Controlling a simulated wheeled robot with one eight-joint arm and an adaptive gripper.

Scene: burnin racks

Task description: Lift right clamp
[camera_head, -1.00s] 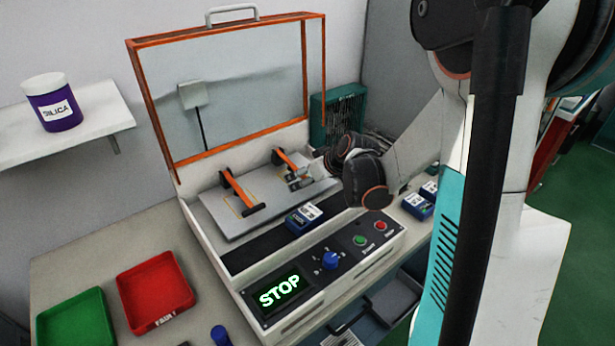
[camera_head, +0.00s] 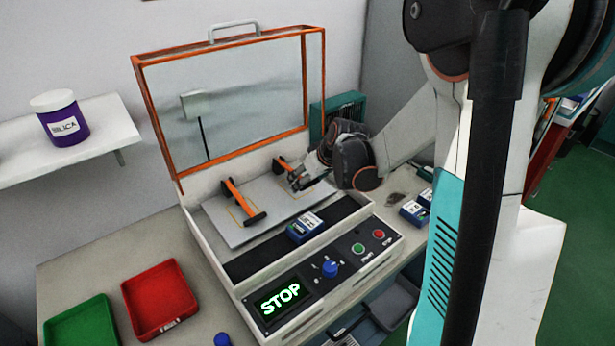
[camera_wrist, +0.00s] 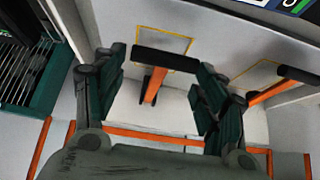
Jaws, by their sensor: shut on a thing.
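The right clamp (camera_head: 283,165), an orange lever with a black crossbar handle, stands on the pale plate inside the open-lidded case. My gripper (camera_head: 298,182) is at its handle end. In the head view my gripper hides part of the handle. The left clamp (camera_head: 239,200), of the same kind, is free; it shows at the right of the wrist view (camera_wrist: 270,92).
The orange-framed clear lid (camera_head: 152,110) stands open behind the clamps. A blue module (camera_head: 303,229) lies on the dark strip. The control panel display (camera_head: 282,297) reads STOP. A teal vented box (camera_head: 322,117) stands right of the lid. Red (camera_head: 132,296) and green (camera_head: 55,325) trays lie left.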

